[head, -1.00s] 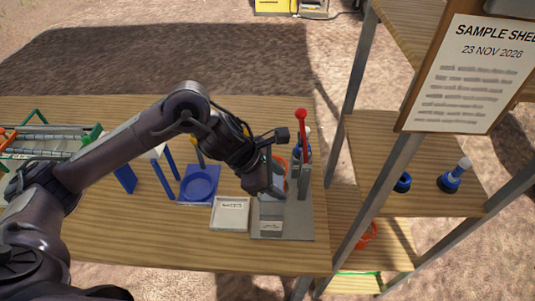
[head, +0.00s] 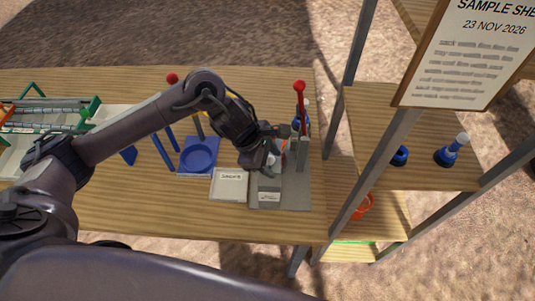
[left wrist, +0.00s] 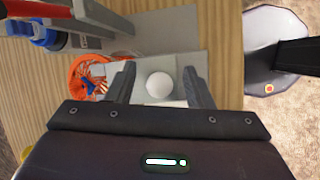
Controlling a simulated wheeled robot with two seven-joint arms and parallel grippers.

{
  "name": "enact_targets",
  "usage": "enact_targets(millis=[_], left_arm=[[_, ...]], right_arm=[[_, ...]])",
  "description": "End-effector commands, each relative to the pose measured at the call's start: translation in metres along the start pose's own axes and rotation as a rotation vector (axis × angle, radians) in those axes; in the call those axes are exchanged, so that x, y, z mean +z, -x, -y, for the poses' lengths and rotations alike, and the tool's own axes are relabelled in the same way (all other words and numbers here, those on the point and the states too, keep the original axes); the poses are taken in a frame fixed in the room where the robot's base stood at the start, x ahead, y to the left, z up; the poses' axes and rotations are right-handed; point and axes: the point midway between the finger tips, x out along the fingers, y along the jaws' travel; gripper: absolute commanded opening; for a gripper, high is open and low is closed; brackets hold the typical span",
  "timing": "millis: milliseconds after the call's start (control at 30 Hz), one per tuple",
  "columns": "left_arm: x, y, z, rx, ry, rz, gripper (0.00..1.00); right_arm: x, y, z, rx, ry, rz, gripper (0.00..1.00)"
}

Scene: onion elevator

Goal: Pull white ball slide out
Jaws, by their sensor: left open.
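A white ball (left wrist: 159,86) sits on a grey slide in the left wrist view. My left gripper (left wrist: 158,80) is open, with one finger on each side of the ball; I cannot tell whether they touch it. In the head view my left gripper (head: 268,160) is low over the grey device (head: 295,196), near its front block. The ball is small and partly hidden by the gripper there. My right gripper is not in view.
A red-knobbed lever (head: 299,88) stands on the device. An orange basket-like ring (left wrist: 88,75) is beside the left finger.

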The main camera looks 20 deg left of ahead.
Motion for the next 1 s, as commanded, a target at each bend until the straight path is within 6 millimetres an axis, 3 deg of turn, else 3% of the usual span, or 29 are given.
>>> enact_targets(millis=[167, 467, 1000], left_arm=[[0.0, 0.0, 0.0, 0.0, 0.0, 0.0, 0.47], [0.0, 0.001, -0.001, 0.004, 0.001, 0.001, 0.08], [0.008, 0.004, 0.023, 0.005, -0.002, 0.005, 0.08]], right_arm=[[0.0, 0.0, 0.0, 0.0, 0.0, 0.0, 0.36], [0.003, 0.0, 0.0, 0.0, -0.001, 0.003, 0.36], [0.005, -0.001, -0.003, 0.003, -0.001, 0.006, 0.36]])
